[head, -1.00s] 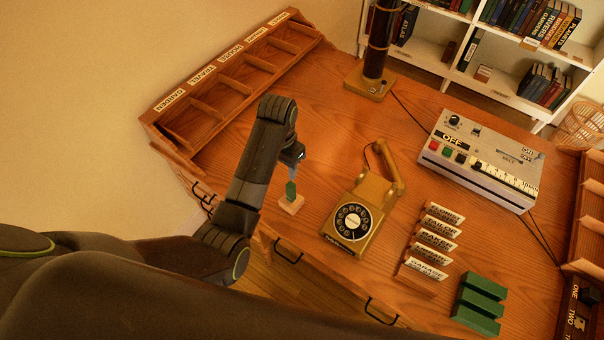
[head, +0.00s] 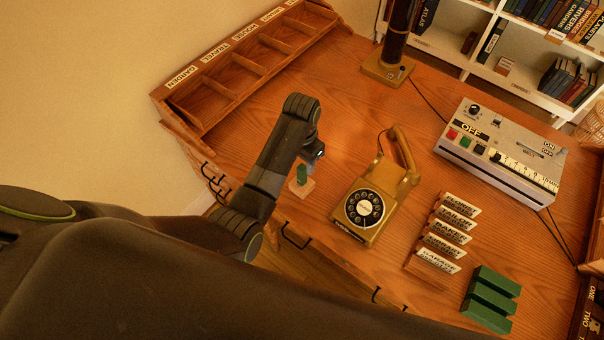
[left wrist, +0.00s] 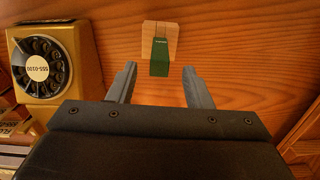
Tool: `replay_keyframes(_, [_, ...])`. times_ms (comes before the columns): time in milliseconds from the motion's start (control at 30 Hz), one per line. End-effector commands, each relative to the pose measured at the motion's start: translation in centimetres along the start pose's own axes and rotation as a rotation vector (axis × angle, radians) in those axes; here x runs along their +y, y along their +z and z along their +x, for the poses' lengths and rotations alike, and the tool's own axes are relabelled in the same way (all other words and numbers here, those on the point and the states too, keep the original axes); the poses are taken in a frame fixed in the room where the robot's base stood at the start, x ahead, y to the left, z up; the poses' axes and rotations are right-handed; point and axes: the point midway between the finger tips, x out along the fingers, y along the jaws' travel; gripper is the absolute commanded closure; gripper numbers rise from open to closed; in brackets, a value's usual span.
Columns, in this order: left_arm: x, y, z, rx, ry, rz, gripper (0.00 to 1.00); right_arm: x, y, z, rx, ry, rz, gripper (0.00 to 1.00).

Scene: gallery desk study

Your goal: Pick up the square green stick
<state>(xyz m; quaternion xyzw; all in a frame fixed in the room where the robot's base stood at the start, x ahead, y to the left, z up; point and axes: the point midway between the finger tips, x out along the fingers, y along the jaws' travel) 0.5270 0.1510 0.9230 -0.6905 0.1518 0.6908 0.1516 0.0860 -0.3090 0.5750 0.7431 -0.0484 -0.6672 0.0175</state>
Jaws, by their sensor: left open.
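The square green stick (head: 302,174) stands upright on a small pale wooden block (head: 300,190) near the front edge of the desk. In the left wrist view the stick (left wrist: 160,58) shows just beyond the fingertips, between their lines, with the block (left wrist: 159,32) behind it. My left gripper (left wrist: 158,82) is open and empty there. In the head view the left gripper (head: 314,152) is beside and above the stick, and its fingers are hard to make out. My right gripper does not show.
A rotary telephone (head: 371,203) stands right of the stick. A labelled wooden sorter (head: 232,65) is at the back left. Name plates (head: 444,234), a green slotted block (head: 490,299) and a grey control box (head: 497,155) are farther right. Bare desk lies behind the stick.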

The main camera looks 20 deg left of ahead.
Motion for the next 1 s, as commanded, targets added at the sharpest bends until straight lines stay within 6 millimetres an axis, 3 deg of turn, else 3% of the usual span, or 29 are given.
replay_keyframes(267, [0.0, 0.0, 1.6, -0.001, 0.000, 0.000, 0.55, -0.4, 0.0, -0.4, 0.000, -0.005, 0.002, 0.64])
replay_keyframes(700, [0.1, -0.1, 6.1, 0.000, -0.001, 0.000, 0.55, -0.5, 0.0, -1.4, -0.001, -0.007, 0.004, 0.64])
replay_keyframes(1000, [0.1, -0.1, 6.4, 0.001, -0.001, -0.001, 0.55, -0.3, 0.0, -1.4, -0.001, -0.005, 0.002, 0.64])
